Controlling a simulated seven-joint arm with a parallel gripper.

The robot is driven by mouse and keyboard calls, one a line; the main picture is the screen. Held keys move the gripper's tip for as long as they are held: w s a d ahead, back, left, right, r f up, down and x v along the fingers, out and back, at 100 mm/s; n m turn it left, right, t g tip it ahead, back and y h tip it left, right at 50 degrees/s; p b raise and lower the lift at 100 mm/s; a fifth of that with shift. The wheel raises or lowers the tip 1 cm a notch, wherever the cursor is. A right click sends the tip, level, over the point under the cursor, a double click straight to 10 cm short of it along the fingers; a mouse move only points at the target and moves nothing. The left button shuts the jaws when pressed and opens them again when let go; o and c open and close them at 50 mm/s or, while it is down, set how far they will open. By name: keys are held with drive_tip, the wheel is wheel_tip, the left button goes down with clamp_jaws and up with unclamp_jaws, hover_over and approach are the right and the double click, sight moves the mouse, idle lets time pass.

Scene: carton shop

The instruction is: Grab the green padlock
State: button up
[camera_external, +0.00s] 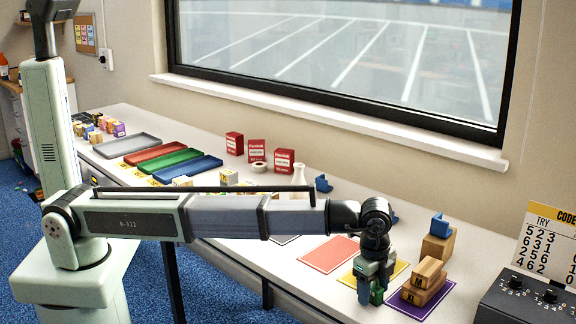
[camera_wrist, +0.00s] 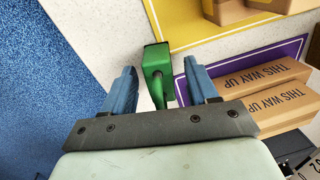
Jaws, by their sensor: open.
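The green padlock (camera_wrist: 157,60) lies on the white table in the wrist view, near the table's front edge. Its body is at the far end and its shackle points back toward my gripper. My gripper (camera_wrist: 164,82) is open, with one blue finger on each side of the padlock, and the right finger is close to it. In the external view my gripper (camera_external: 374,290) points down at the table's front edge, beside the yellow mat. A green part (camera_external: 377,297) shows at its fingers there, mostly hidden.
Cartons marked "THIS WAY UP" (camera_wrist: 275,92) lie on a purple mat (camera_wrist: 292,48) right of the padlock. A yellow mat (camera_wrist: 185,32) lies beyond. A control box (camera_external: 525,302) stands at the right. Blue floor (camera_wrist: 45,70) shows past the table edge.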

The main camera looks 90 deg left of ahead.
drive_tip(key=shift+c, duration=0.3)
clamp_jaws()
drive_tip(key=shift+r, duration=0.1)
